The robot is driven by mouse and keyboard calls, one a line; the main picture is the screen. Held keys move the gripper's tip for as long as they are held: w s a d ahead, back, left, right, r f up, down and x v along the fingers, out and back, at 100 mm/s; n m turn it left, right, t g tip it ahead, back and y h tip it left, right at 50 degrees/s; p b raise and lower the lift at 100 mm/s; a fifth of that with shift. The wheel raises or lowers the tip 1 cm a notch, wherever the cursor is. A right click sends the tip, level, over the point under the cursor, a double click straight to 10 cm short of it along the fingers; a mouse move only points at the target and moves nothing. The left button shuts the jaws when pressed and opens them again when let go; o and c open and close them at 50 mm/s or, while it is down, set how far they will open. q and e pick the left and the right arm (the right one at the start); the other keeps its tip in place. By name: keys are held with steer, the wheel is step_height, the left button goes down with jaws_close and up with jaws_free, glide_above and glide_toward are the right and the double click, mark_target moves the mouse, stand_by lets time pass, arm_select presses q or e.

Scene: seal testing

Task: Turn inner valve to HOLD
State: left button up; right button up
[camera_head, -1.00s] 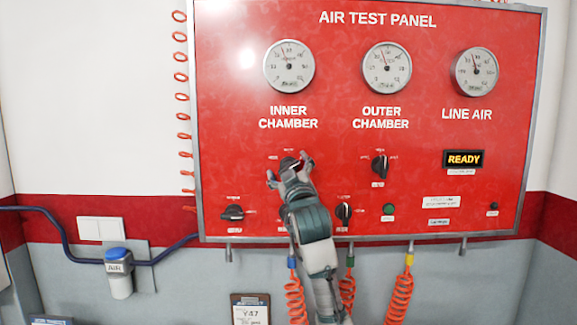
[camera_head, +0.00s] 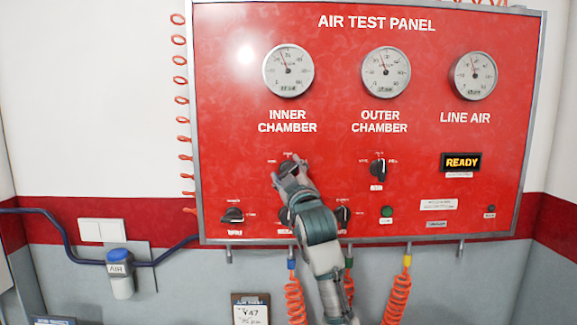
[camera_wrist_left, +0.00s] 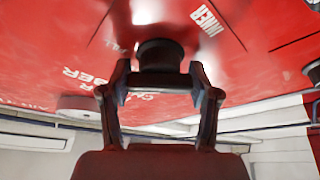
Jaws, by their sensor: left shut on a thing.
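The inner valve is a black knob (camera_head: 288,167) on the red air test panel, below the INNER CHAMBER label. My left gripper (camera_head: 289,171) reaches up from below with its fingers closed around this knob. In the left wrist view, the dark round knob (camera_wrist_left: 160,54) stands between the two fingertips (camera_wrist_left: 160,80). White lettering shows on the red panel beside it there. The gripper partly hides the knob in the head view, and its pointing direction cannot be read. The small labels around it are too blurred to read. My right gripper is not in view.
The outer chamber knob (camera_head: 378,168) sits to the right. Lower knobs stand at the left (camera_head: 232,215) and right (camera_head: 342,214) of my arm. The display (camera_head: 461,162) reads READY. Orange coiled hoses (camera_head: 295,298) hang under the panel near my arm.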

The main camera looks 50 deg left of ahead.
arm_select(q)
steer(key=n+g+p, duration=0.1)
steer(key=n+p, duration=0.1)
steer(key=n+g+p, duration=0.1)
steer(key=n+p, duration=0.2)
steer(key=shift+r+n+g, duration=0.1)
steer(key=shift+n+g, duration=0.2)
steer(key=shift+n+h+p, duration=0.4)
steer(key=shift+n+p, duration=0.1)
steer(key=shift+f+n+g, duration=0.25)
steer(key=shift+n+g, duration=0.05)
steer(key=shift+n, duration=0.5)
steer(key=shift+f+n+g+h+p, duration=0.15)
steer(key=shift+n+h, duration=0.15)
steer(key=shift+n, duration=0.4)
steer(key=shift+f+n+g+h+p, duration=0.15)
steer(key=shift+n+h, duration=0.15)
steer(key=shift+n, duration=0.4)
steer(key=shift+a, duration=0.1)
steer(key=o, duration=1.2)
steer(key=shift+c, duration=0.2)
steer(key=shift+r, duration=0.15)
